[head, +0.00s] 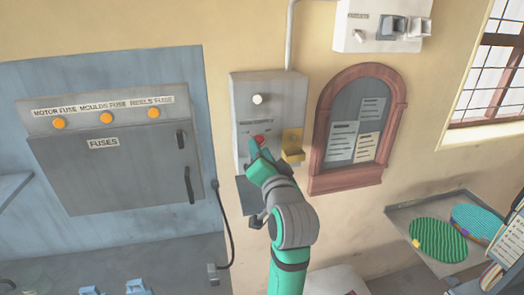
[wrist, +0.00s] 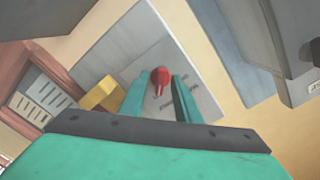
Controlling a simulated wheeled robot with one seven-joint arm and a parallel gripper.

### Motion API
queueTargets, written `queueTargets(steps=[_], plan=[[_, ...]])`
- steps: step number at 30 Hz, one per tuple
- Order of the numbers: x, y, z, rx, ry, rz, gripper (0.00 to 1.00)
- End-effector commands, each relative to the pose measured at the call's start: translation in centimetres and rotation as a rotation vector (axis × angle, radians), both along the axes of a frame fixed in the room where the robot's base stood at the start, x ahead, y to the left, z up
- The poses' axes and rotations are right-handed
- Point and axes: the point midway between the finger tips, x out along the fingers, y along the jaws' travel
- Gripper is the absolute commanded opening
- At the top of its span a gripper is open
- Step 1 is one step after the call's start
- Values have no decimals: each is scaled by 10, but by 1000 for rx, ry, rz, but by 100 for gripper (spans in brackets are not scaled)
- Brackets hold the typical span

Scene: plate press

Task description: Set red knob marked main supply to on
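The red knob (head: 260,139) is on the front of a grey wall box (head: 271,88). In the wrist view the red knob (wrist: 160,76) shows between the ends of my two fingers, with a narrow gap visible on each side. My gripper (wrist: 158,84) is open, with its fingertips at or just short of the knob. In the head view my gripper (head: 255,150) covers part of the box's lower front. Small lettering is near the knob, too small to read.
A yellow block-like part (head: 292,142) sticks out right of the knob. A red-framed notice board (head: 395,125) hangs to the right, and a grey fuse cabinet (head: 115,160) with a black handle is to the left. A white switch box (head: 352,38) is above right.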

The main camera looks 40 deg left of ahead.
Motion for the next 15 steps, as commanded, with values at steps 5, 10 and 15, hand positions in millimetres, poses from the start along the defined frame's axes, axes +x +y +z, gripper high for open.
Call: queueTargets(steps=[5,10,15], plan=[[1,-1,2,3,-4,-2,29],[-1,-4,3,4,-6,-4,29],[-14,-19,3,5,-7,-4,29]])
